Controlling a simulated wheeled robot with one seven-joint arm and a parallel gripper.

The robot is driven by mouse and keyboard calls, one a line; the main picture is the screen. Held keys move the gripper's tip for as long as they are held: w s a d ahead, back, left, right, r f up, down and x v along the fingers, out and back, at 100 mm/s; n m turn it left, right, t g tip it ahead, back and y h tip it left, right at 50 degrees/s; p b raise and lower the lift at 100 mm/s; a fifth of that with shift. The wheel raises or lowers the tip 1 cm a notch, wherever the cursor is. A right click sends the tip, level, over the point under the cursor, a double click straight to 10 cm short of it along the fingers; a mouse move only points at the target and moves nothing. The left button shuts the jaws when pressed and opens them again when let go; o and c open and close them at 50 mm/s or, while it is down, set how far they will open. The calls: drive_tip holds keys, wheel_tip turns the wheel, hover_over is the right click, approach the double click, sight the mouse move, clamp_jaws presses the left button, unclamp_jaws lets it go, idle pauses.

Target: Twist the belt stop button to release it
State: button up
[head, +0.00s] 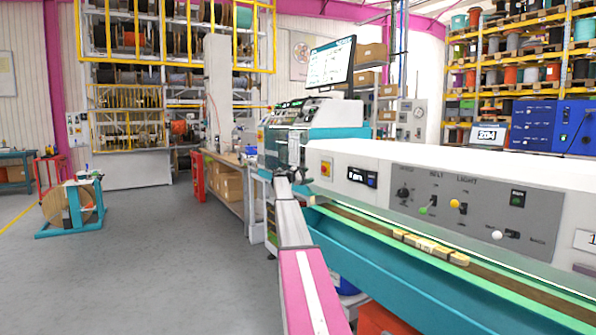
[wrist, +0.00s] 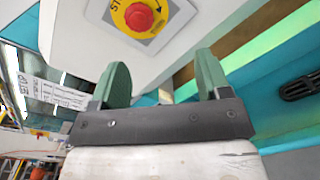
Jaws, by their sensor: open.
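The belt stop button is a red mushroom knob (wrist: 139,16) on a round yellow plate (wrist: 158,22) with dark lettering. It sits on a white panel at the top of the wrist view. In the head view, a small yellow and red spot (head: 326,169) on the left end of the white machine panel looks like it. My gripper (wrist: 163,76) has two green fingers, spread apart with nothing between them. The knob is beyond the fingertips, and they do not touch it. In the head view my gripper (head: 291,172) is small and dark, left of the panel.

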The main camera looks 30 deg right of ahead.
sight(322, 169)
drive_tip(key=w+d, duration=0.1)
drive_tip(key=d, duration=0.2)
drive_tip(key=w+d+r, duration=0.1)
drive_tip(key=d, duration=0.3)
drive_tip(key=w+d+r, duration=0.1)
drive_tip(key=d, duration=0.2)
drive_tip(key=shift+d, duration=0.3)
